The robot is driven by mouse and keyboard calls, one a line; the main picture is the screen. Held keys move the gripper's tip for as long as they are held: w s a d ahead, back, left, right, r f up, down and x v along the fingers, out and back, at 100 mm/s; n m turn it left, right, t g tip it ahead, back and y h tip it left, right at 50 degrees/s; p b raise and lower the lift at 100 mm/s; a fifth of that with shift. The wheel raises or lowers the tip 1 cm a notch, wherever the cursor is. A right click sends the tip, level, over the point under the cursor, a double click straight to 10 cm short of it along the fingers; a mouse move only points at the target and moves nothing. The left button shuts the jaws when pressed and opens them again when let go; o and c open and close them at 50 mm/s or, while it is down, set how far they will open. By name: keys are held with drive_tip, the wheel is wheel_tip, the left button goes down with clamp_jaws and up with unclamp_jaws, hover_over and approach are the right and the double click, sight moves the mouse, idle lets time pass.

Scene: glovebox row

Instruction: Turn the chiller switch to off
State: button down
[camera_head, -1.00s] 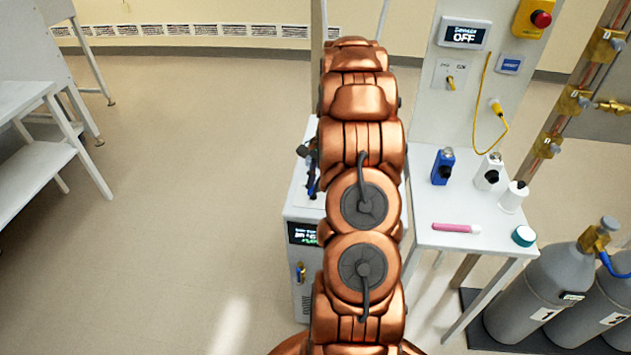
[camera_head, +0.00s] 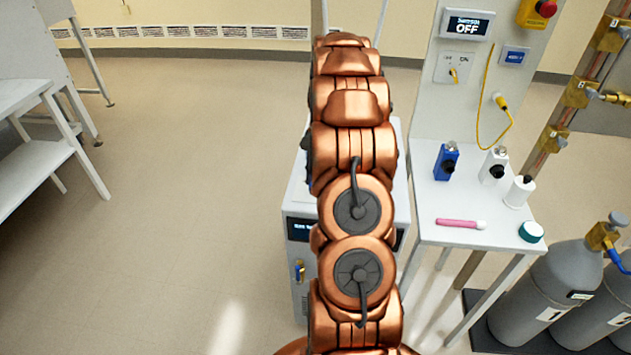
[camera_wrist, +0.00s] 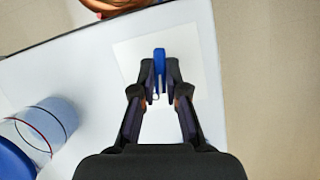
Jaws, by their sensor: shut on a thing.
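My gripper (camera_wrist: 160,88) is shut on an upright blue lever (camera_wrist: 159,60) in the wrist view. The lever stands on a pale square plate (camera_wrist: 125,55) on a white surface; I cannot tell its switch position or any marking. In the head view my arm covers much of the white cabinet (camera_head: 300,205), and my gripper is hidden there. The cabinet has a dark front display (camera_head: 300,229), partly covered and unreadable, and a small brass and blue fitting (camera_head: 299,271) on its front.
A blue-capped clear container (camera_wrist: 45,130) stands left of my gripper. A side table (camera_head: 430,215) holds small bottles and a pink tube. Above it a wall display (camera_head: 466,26) reads OFF over a yellow switch (camera_head: 453,75).

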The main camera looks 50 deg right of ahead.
drive_tip(key=shift+w+n+g+b, duration=0.25)
drive_tip(key=shift+n+g+b, duration=0.15)
drive_tip(key=shift+n+b, duration=0.65)
drive_tip(key=shift+n, duration=0.25)
drive_tip(key=c, duration=1.2)
unclamp_jaws()
drive_tip(key=v, duration=0.7)
drive_tip(key=shift+r, duration=0.25)
drive_tip(key=shift+a, duration=0.1)
